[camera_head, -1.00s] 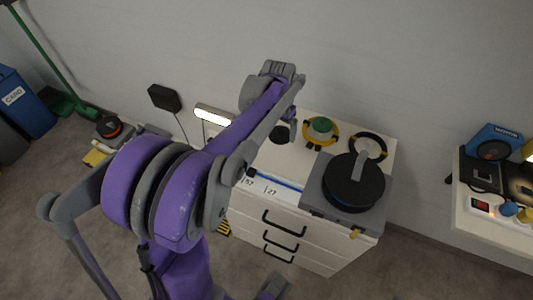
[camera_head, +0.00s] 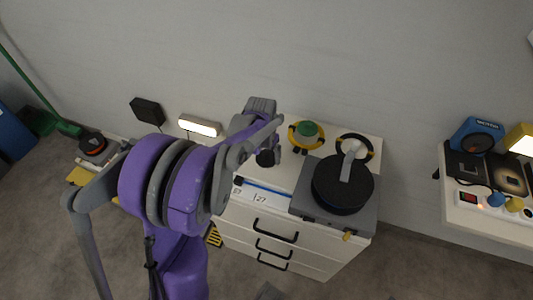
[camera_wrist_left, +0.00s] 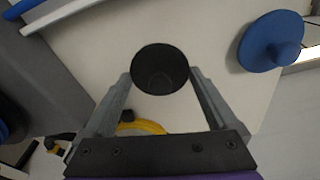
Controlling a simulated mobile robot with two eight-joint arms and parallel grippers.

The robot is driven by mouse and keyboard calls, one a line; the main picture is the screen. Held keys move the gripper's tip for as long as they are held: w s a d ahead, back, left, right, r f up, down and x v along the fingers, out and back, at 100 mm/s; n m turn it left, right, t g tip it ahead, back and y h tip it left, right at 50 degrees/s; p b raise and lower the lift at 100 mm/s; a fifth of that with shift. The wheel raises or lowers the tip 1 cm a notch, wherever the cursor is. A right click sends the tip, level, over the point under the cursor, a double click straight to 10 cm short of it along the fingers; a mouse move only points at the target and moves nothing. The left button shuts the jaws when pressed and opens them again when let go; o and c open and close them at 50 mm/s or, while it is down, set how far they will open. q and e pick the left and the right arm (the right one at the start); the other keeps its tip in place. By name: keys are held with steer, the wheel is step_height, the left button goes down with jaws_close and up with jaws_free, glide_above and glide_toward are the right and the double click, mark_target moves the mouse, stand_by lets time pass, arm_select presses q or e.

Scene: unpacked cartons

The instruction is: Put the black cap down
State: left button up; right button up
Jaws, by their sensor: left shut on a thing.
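The black cap (camera_wrist_left: 160,68) is a round dark cup held between the two fingers of my left gripper (camera_wrist_left: 160,82) in the left wrist view. In the head view the cap (camera_head: 265,158) shows as a small dark shape at the end of my left arm, over the white cabinet top (camera_head: 272,176), left of the yellow ring with the green dome. My left gripper (camera_head: 272,148) is shut on it. I cannot tell whether the cap touches the top. My right gripper is not in view.
A yellow ring with a green dome (camera_head: 306,132), a black ring (camera_head: 369,141) and a black round disc on a grey plate (camera_head: 341,192) occupy the cabinet's right side. A blue knobbed disc (camera_wrist_left: 270,42) lies nearby in the wrist view. A blue strip (camera_head: 268,187) lies along the front.

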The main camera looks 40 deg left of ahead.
mark_target(264, 160)
arm_select(q)
steer(key=o, duration=1)
steer(key=shift+f, duration=0.1)
steer(key=shift+c, duration=0.2)
steer(key=shift+r, duration=0.25)
step_height(264, 160, up, 11)
steer(key=s+p, duration=0.1)
steer(key=p, duration=0.1)
steer(key=s+d+f+t, duration=0.1)
steer(key=s+d+f, duration=0.1)
steer(key=s+d, duration=0.6)
steer(key=s+d+f+m+t, duration=0.1)
steer(key=s+d+t, duration=0.1)
steer(key=s+d, duration=0.7)
steer(key=shift+s+f+t, duration=0.25)
steer(key=shift+f+t, duration=0.05)
steer(key=shift+f, duration=0.1)
steer(key=shift+d, duration=0.1)
